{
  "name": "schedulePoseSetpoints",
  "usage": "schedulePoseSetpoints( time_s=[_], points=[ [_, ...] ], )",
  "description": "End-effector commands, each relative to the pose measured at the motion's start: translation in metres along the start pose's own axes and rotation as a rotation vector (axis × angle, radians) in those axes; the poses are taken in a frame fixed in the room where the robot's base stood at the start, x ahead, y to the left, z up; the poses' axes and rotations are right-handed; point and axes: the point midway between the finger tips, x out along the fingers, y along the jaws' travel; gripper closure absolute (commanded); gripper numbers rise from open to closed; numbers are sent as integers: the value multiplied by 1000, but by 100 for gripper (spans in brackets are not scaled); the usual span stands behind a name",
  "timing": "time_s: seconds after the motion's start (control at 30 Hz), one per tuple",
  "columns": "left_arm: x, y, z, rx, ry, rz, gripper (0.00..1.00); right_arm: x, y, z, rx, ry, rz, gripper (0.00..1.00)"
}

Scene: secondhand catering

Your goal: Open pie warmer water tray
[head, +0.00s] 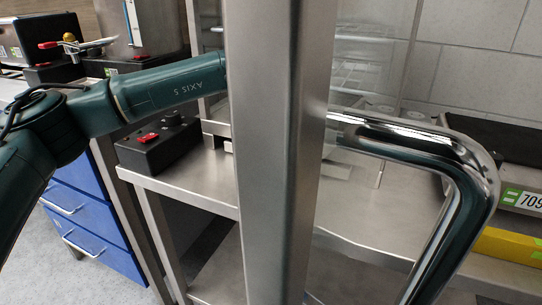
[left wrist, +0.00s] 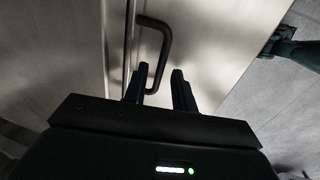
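A glass-sided cabinet with wire racks (head: 355,60), seemingly the pie warmer, shows behind a broad steel upright (head: 275,150) in the head view. My left arm reaches behind this upright, which hides its gripper there. In the left wrist view my left gripper (left wrist: 160,88) has its two fingers apart. A dark U-shaped handle (left wrist: 166,45) on a brushed-metal front (left wrist: 210,40) lies just beyond the fingertips. The handle's lower end appears in line with the gap between them; contact cannot be told. I cannot tell whether this front is the water tray. My right gripper is not in view.
A thick chrome handle (head: 470,175) juts out close in front at right. A black control box with a red switch (head: 150,137) sits on the steel bench (head: 190,180). Blue drawers (head: 95,225) stand at left. A yellow item (head: 510,243) lies at far right.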

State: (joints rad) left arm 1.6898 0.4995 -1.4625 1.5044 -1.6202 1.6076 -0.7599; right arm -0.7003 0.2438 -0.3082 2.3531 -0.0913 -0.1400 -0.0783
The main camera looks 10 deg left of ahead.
Motion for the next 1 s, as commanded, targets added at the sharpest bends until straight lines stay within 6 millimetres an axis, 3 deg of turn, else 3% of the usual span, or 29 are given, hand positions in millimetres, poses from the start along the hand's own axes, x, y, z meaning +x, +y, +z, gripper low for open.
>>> schedulePoseSetpoints(
  time_s=[0.3,1.0],
  points=[
    [0,0,0,0,0,0,100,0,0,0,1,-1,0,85],
    [-1,0,0,0,0,0,100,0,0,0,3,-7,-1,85]
  ],
)
